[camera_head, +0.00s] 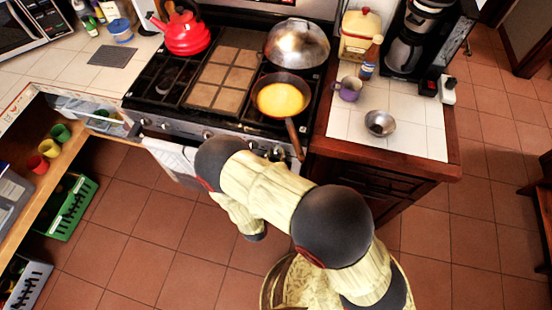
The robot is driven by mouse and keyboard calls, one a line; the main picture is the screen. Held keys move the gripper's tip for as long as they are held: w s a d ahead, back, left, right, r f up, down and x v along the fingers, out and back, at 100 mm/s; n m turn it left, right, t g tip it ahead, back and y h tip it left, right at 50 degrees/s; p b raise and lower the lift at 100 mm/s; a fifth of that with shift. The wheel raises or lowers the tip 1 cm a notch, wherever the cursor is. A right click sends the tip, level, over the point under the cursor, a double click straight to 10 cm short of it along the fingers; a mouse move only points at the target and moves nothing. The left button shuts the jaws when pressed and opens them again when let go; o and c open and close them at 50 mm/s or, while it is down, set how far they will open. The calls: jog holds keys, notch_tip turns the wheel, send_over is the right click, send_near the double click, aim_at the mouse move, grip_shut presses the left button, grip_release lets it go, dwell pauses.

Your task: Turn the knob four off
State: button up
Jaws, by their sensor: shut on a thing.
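The stove (190,129) stands against the back counter, with a row of round knobs along its front panel. Knobs show toward the left (165,127), near the middle (208,134) and at the right end (278,153). I cannot tell for certain which one is knob four, and the dial positions are too small to read. My arm reaches from the lower right to the front of the stove and covers part of the panel's lower edge. My gripper is hidden by my own arm, so I cannot see its fingers or what they touch.
A pan (280,98) with yellow contents sits on the right burners, its handle (295,139) jutting past the stove front near my arm. A domed lid (297,44), a griddle (222,79) and a red kettle (183,31) are also on the stove. A towel (174,158) hangs in front.

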jog(key=shift+f+m, duration=0.15)
jog(key=shift+m, duration=0.75)
jog(key=o, duration=1.1)
jog(key=shift+c, duration=0.2)
jog(key=shift+a, duration=0.1)
jog(key=v, duration=1.2)
